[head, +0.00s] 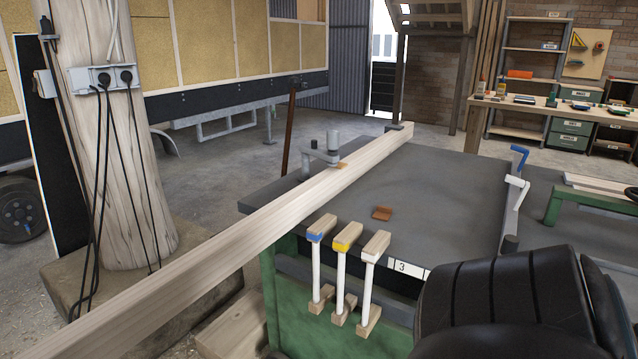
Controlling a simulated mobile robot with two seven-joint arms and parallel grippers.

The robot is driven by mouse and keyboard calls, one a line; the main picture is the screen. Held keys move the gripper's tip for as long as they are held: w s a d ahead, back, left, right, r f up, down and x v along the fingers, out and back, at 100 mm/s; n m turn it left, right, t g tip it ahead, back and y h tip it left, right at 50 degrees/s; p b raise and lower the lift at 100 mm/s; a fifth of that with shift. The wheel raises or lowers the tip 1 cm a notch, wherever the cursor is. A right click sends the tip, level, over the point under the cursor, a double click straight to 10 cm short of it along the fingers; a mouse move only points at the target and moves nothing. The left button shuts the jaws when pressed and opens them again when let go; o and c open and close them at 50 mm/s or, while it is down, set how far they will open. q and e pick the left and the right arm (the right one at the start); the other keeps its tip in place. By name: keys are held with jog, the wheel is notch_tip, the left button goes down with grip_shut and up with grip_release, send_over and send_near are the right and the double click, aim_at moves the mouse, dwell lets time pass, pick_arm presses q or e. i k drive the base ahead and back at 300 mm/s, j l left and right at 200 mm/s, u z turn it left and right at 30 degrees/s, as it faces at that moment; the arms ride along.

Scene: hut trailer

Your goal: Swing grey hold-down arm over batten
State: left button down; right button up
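The batten (275,217) is a long pale timber beam. The grey hold-down arm (318,156) is on the dark bench top (440,190), at the batten's far left side, with an upright grey cylinder (333,142) at one end. It appears beside the batten rather than across it; the exact overlap is hard to tell. A small brown piece (342,165) shows at the batten's edge by the cylinder. Neither of my grippers is in view.
Three white-shafted clamps (341,275) with blue, yellow and plain ends hang on the bench's green front. Blue (519,158) and pale (516,186) levers stand at the right edge. A wooden post (125,180) with cables is left.

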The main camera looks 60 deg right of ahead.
aim_at(332, 157)
jog(key=z, duration=1.25)
